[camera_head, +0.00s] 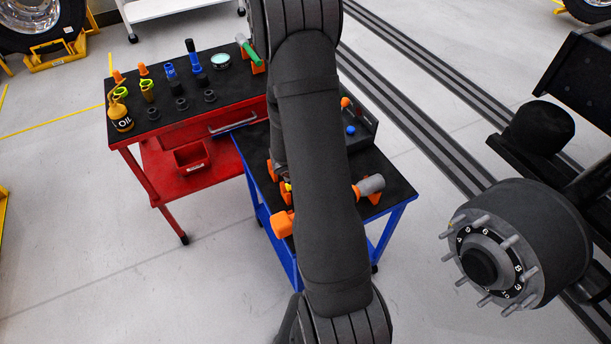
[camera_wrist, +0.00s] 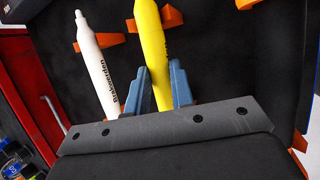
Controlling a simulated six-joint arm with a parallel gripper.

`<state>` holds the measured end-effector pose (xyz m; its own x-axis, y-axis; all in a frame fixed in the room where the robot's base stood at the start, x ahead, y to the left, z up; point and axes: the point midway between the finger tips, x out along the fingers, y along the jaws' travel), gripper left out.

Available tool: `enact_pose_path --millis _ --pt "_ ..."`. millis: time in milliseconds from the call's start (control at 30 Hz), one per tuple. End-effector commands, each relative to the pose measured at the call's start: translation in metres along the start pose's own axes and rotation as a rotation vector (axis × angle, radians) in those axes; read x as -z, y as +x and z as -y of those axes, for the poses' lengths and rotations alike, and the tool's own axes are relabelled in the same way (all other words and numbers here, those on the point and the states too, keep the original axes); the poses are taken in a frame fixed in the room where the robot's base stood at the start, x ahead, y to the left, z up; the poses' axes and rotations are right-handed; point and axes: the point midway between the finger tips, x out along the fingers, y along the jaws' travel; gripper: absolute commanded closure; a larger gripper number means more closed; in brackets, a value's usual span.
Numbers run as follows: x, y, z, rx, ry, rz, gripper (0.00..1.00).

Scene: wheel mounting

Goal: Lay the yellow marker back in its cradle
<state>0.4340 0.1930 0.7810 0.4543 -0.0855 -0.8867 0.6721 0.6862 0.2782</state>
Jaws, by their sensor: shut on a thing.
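The yellow marker (camera_wrist: 153,45) is in the wrist view, between the two blue fingers of my gripper (camera_wrist: 158,82), which are shut on it. Its tip points toward the top of the picture. Orange cradle pieces show on both sides of it, one near the tip (camera_wrist: 171,17); I cannot tell whether the marker touches them or is above them. A white marker (camera_wrist: 97,65) with dark lettering lies just to the left, beside orange supports. In the head view my arm hides the gripper and most of the marker area.
The blue cart (camera_head: 398,192) with a black top carries orange holders, a grey cylindrical tool (camera_head: 370,185) and a dark tray (camera_head: 362,125). A red cart (camera_head: 130,155) with bottles and sockets stands left. A wheel hub (camera_head: 520,245) with studs is at right.

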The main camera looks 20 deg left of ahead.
Motion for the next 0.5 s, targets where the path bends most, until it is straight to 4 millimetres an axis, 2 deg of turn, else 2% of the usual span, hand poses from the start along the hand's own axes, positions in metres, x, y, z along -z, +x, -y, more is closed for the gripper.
enact_pose_path --millis 167,200,300,500 --pt "0.0014 0.0032 0.0009 0.000 0.000 0.000 1.00" --pt "0.0014 0.0033 0.0008 -0.001 0.000 0.000 0.75" --pt "0.0013 0.0031 0.0008 -0.001 0.000 0.000 0.55" --pt "0.0013 0.0031 0.0008 -0.001 0.000 0.000 0.53"
